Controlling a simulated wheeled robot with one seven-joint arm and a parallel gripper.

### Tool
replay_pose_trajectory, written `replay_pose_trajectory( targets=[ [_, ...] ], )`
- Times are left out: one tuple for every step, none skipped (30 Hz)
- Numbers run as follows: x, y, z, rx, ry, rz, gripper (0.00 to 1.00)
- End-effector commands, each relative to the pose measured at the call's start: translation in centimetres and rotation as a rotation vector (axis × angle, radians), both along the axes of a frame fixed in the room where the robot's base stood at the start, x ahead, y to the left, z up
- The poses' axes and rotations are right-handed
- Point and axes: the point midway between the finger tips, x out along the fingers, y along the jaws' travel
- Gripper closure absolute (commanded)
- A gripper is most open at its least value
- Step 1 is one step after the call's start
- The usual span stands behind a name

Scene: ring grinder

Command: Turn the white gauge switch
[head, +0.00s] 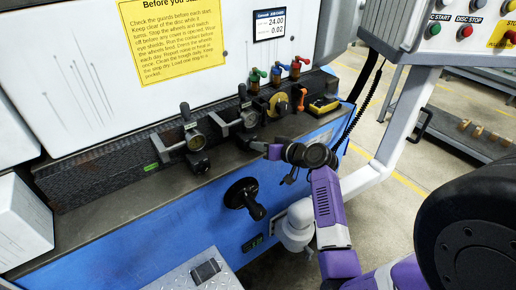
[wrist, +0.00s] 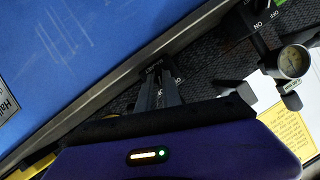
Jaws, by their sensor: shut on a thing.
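Two dial gauges on dark brackets stand along the ledge, a left one (head: 196,142) and a right one (head: 250,119). My gripper (head: 257,146) is at the small dark switch just below the right gauge. In the wrist view, my gripper (wrist: 157,82) has its fingers closed on a small dark part beside an ON label, which looks like that switch. The fingers hide most of it. The other gauge (wrist: 293,61) shows at the right of the wrist view, with its own ON and OFF labels.
A black hand crank (head: 244,197) sticks out of the blue front below. A yellow notice (head: 173,40) is above.

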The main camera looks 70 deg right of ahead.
Motion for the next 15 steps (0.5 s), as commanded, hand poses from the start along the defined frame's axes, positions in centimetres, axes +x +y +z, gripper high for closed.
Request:
replay_pose_trajectory(
  targets=[
    [-0.03,-0.15,-0.14,0.036,-0.023,-0.001,1.0],
    [-0.04,-0.18,-0.14,0.058,-0.036,-0.001,1.0],
    [-0.06,-0.21,-0.17,0.086,-0.052,0.0,1.0],
    [-0.07,-0.23,-0.18,0.108,-0.065,0.0,1.0],
    [-0.1,-0.29,-0.2,0.127,-0.076,-0.002,1.0],
    [-0.12,-0.33,-0.21,0.153,-0.092,-0.002,1.0],
    [-0.13,-0.33,-0.23,0.17,-0.102,-0.001,1.0],
    [-0.14,-0.34,-0.25,0.188,-0.111,-0.001,1.0],
    [-0.16,-0.37,-0.26,0.21,-0.125,-0.001,1.0],
    [-0.19,-0.4,-0.29,0.224,-0.133,-0.002,1.0],
    [-0.21,-0.43,-0.32,0.24,-0.14,-0.002,1.0],
    [-0.22,-0.43,-0.33,0.259,-0.151,-0.001,1.0],
    [-0.21,-0.43,-0.34,0.27,-0.158,-0.001,1.0],
    [-0.21,-0.43,-0.35,0.281,-0.163,-0.001,1.0],
    [-0.22,-0.45,-0.34,0.293,-0.172,-0.001,1.0]
  ],
)
